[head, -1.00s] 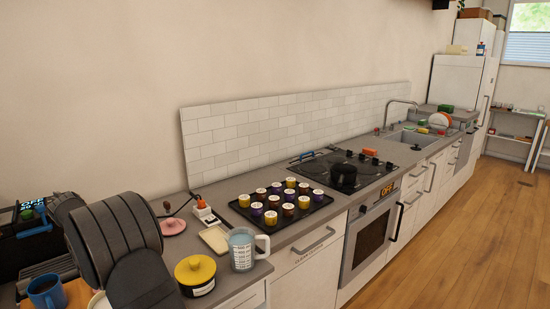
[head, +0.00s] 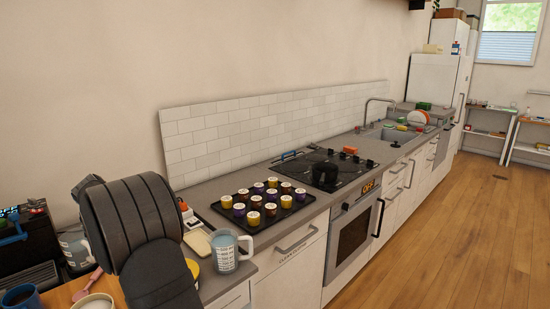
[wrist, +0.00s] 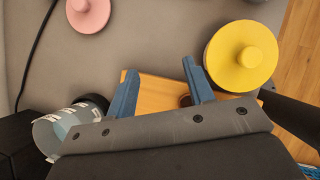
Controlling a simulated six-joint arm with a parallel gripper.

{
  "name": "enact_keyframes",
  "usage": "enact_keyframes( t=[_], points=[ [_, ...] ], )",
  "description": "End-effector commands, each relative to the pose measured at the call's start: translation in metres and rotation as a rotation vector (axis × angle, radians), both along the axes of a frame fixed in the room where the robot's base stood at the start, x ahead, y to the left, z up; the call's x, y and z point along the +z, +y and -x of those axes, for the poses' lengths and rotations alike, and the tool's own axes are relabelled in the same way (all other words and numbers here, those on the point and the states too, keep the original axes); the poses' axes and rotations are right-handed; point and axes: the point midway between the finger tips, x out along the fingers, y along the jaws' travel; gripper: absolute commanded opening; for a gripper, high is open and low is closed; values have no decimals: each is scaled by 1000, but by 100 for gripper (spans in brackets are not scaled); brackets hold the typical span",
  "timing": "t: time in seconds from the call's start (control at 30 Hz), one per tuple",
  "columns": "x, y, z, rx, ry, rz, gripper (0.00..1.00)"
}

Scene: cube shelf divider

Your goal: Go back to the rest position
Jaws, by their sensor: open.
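My arm (head: 142,235) rises at the lower left of the head view; my gripper is hidden there. In the wrist view my gripper (wrist: 158,66) is open, its two blue fingers apart with nothing between them. Below and between the fingers is a wooden board (wrist: 160,92). A yellow-lidded jar (wrist: 240,55) is just right of the right finger. A labelled clear container (wrist: 68,132) is at the lower left. A pink lid (wrist: 88,12) is at the top left.
A black tray of several capsules (head: 290,218) sits on the counter, with a measuring cup (head: 226,254) in front of it. A blue mug (head: 20,299) and a dark machine (head: 28,255) are at the left. The stove (head: 320,170) lies beyond the tray.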

Motion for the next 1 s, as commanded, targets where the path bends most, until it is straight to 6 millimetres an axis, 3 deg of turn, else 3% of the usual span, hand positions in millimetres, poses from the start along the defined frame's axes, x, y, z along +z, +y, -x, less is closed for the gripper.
enact_keyframes(
  t=[0.5, 1.0],
  points=[
    [11, -98, -34, -242, -100, 51, 48],
    [28, -195, -54, -467, -206, 138, 48]
  ],
)
